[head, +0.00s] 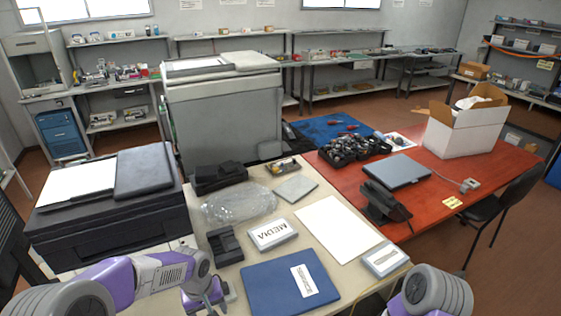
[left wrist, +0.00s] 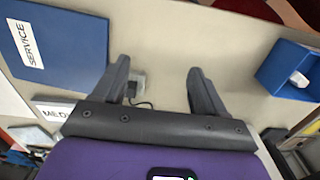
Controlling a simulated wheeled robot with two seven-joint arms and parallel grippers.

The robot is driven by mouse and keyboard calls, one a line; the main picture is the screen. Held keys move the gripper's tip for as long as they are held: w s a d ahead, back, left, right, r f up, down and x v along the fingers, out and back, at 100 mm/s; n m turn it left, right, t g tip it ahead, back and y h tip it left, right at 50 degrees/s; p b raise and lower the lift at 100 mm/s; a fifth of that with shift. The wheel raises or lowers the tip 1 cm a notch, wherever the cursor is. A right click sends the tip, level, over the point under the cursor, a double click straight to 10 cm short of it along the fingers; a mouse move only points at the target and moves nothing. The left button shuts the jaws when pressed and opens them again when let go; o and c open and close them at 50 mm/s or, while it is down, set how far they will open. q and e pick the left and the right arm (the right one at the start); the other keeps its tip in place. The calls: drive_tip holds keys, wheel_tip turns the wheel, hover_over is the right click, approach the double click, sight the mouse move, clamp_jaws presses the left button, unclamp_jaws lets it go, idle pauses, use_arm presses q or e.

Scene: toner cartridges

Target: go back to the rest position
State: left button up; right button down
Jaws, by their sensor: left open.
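My left gripper (head: 207,300) hangs over the near left part of the beige desk (head: 375,287), with my purple and white arm coming in from the left. In the left wrist view the same gripper (left wrist: 160,82) has its two dark fingers wide apart and nothing between them; the desk top lies beyond. A small grey-white item (left wrist: 137,84) with a black cable shows past the left finger. A blue folder (head: 266,282) labelled SERVICE lies right of the gripper. Of my right arm only a rounded part shows at the bottom right; its gripper is out of view.
A white MEDIA box (head: 273,234), black trays (head: 224,246), a clear plastic bag (head: 238,203) and a white sheet (head: 337,228) lie on the desk. A black printer (head: 95,227) stands left. A blue box (left wrist: 291,72) shows in the wrist view.

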use_arm(q)
drive_tip(key=d+f+m+h, duration=0.1)
drive_tip(key=d+f+h, duration=0.15)
drive_tip(key=f, duration=0.55)
drive_tip(key=s+d+f+m+h, duration=0.1)
drive_tip(key=s+d+f, duration=0.2)
drive_tip(key=s+f, duration=0.35)
drive_tip(key=s+d+f, duration=0.4)
drive_tip(key=s+f, duration=0.2)
drive_tip(key=f, duration=0.1)
wheel_tip(320, 180, down, 10)
drive_tip(key=b, duration=1)
drive_tip(key=shift+s+f+t, duration=0.25)
drive_tip(key=shift+s+t, duration=0.05)
drive_tip(key=shift+s, duration=0.1)
use_arm(e)
wheel_tip(320, 180, down, 10)
drive_tip(key=w, duration=0.1)
drive_tip(key=shift+w+f, duration=0.15)
drive_tip(key=shift+w, duration=0.1)
use_arm(q)
drive_tip(key=shift+a, duration=0.1)
